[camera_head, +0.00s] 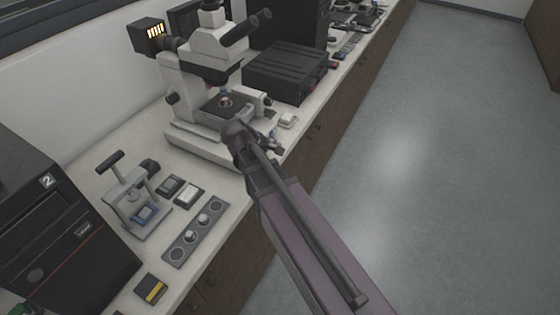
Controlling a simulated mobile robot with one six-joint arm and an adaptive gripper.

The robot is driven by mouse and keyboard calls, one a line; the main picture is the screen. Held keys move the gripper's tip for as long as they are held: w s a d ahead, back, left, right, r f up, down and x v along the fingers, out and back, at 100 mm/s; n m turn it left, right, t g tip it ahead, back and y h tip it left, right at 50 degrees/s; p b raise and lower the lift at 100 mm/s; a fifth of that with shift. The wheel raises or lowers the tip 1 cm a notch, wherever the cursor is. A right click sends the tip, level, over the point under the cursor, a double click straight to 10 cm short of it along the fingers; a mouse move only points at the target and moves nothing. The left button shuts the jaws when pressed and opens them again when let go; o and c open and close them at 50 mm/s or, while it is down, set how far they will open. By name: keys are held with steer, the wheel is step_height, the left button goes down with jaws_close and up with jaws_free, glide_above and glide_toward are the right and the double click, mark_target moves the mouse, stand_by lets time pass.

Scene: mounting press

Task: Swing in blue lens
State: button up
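The white microscope (204,72) stands on the bench, with black eyepiece tubes at its upper right and a lit lamp housing (155,33) behind. Its dark stage (222,107) carries a small round reddish item. My gripper (273,143) is small and dark at the front right of the base, partly hidden by the wrist. Its finger opening cannot be made out.
A black box (289,72) stands right of the microscope. A small mounting press (134,196), a grey plate with round pieces (194,232) and a black-yellow box (151,290) lie at left front. A black computer (60,235) fills the left. Open floor lies right.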

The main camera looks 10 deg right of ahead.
steer(key=shift+s+d+f+m+g+y, duration=0.2)
steer(key=shift+s+d+f+m, duration=0.15)
steer(key=shift+s, duration=0.15)
steer(key=shift+s+d+f+m+g+y, duration=0.1)
steer(key=shift+s+d+f+m+y, duration=0.15)
steer(key=shift+s, duration=0.2)
steer(key=s+d+f+m+g+y, duration=0.2)
steer(key=s+d+f+m+y, duration=0.1)
steer(key=s+d+m+y, duration=0.3)
steer(key=s+m, duration=0.2)
steer(key=s, duration=0.1)
steer(key=shift+s+f+m+g+y, duration=0.2)
steer(key=shift+f+m+g+y, duration=0.1)
steer(key=shift+m+y, duration=0.1)
